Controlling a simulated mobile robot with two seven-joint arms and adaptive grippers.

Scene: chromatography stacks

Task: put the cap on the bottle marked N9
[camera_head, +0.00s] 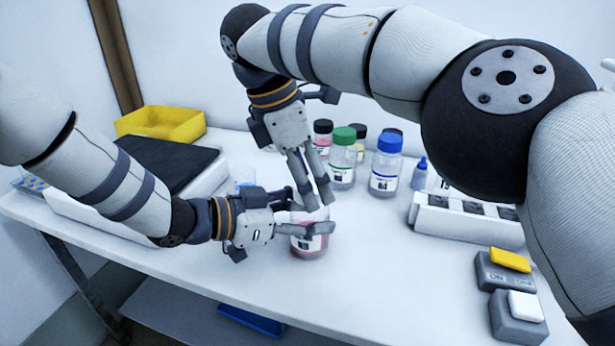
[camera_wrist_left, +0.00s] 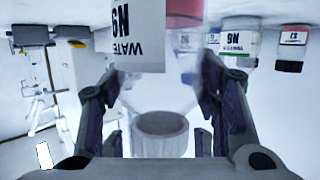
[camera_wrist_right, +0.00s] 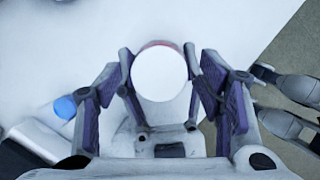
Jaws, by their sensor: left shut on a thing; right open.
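The bottle (camera_head: 309,247) stands near the table's front with pinkish contents. Its label, upside down in the left wrist view, reads N9 (camera_wrist_left: 125,40). My left gripper (camera_head: 300,222) is shut on this bottle from the left side. The white cap (camera_wrist_left: 160,135) sits at the bottle's neck; I cannot tell how tightly it is seated. In the right wrist view the cap (camera_wrist_right: 160,75) shows as a plain white disc between the fingers. My right gripper (camera_head: 318,200) is open and points down over the bottle, its fingers on either side of the cap. In the head view the grippers hide the cap.
Behind stand a green-capped bottle (camera_head: 343,165), a blue-capped bottle (camera_head: 386,170) and black-capped bottles (camera_head: 323,136). At right are a white rack (camera_head: 455,226) and grey switch boxes (camera_head: 515,318). At left are a yellow bin (camera_head: 155,127) and a black-topped device (camera_head: 165,165).

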